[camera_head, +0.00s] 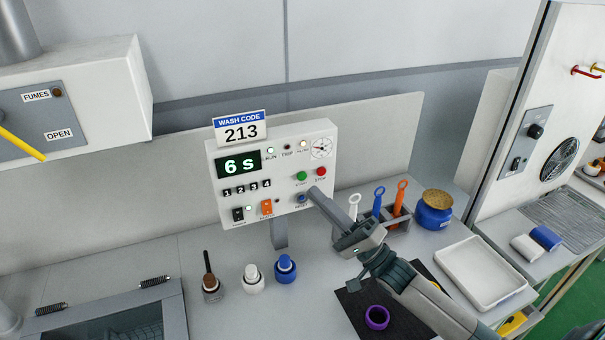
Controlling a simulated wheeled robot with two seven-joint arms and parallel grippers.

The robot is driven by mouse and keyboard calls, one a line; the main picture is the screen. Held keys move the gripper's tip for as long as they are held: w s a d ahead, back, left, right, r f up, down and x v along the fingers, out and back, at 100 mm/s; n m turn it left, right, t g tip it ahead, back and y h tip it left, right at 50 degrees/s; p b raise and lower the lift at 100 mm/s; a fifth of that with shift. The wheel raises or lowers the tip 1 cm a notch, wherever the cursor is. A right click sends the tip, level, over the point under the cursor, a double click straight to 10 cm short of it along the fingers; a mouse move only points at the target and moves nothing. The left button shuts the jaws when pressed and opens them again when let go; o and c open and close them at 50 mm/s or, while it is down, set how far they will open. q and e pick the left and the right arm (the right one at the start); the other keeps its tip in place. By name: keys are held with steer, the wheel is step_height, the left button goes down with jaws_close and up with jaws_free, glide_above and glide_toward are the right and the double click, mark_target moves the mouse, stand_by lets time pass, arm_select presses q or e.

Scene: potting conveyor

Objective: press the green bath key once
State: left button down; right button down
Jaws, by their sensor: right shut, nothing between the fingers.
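A white control box (228,165) stands on a post at the back of the bench. Its green key (301,176) is at the right of the front face, with a red key (321,171) to its right and a blue key (300,198) below it. My right gripper (314,193) is shut and empty. Its tip is just below and right of the green key, close to the blue key; I cannot tell whether it touches the panel. The display (238,165) reads "6 s" in green. My left gripper is not in view.
A "WASH CODE 213" sign (240,129) tops the box. Several small bottles, including a blue one (286,270), stand in front. A rack with coloured-handled tools (398,205), a blue jar (433,212) and a white tray (484,273) lie to the right. A purple ring (377,318) sits on a dark mat.

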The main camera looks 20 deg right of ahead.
steer(key=shift+s, duration=0.95)
steer(key=shift+r+p, duration=0.1)
steer(key=shift+p, duration=0.25)
